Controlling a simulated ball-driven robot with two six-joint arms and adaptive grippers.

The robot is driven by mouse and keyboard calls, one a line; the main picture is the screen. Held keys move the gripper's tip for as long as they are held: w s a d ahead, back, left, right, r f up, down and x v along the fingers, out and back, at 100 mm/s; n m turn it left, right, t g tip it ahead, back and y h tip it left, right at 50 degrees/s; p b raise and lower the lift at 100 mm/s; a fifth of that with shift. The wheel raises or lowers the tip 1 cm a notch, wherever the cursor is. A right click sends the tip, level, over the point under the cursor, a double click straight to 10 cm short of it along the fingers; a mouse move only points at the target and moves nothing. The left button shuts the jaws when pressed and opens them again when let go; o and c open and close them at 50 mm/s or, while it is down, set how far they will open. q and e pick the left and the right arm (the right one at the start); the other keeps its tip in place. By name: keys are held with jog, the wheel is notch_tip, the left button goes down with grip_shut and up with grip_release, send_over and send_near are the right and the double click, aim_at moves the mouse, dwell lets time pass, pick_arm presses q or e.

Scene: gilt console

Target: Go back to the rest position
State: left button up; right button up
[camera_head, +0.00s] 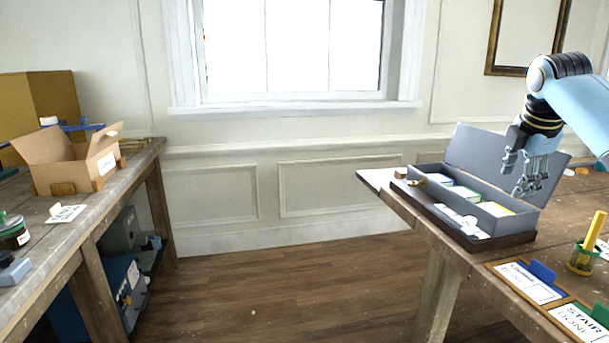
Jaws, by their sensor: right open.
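My right gripper (527,178) shows at the right of the head view, on a light blue arm that comes in from the right edge. Its fingers are open and point down. It hangs at or just above the right part of an open grey box (480,215), in front of the raised lid (478,148). I cannot tell whether the fingers touch the box. No object shows between the fingers. My left gripper is not in view.
The grey box stands on the right wooden table (440,235). The left table (75,215) bears an open cardboard box (75,163). Wooden floor (285,295) between the tables is clear.

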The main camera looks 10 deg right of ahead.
jog(key=s+a+f+m, duration=0.5)
jog(key=s+a+f, duration=0.75)
jog(key=f, duration=0.25)
jog(key=s+a+m+y, duration=0.1)
jog(key=s+a+m, duration=0.4)
jog(key=s, duration=0.7)
jog(key=s+a+m+y, duration=0.1)
jog(key=s+a+m, duration=0.45)
jog(key=s, duration=0.65)
notch_tip(320, 180, down, 31)
jog(key=s+d+g+b, duration=0.2)
jog(key=b, duration=0.3)
pick_arm(q)
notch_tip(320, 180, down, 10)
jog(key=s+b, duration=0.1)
jog(key=b, duration=0.4)
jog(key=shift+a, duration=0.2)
pick_arm(e)
jog(key=s+d+f+g, duration=0.1)
jog(key=s+f, duration=1.8)
jog(key=f, duration=0.3)
jog(key=shift+d+f+m, duration=0.15)
jog(key=shift+f+m, duration=0.05)
jog(key=shift+m, duration=0.15)
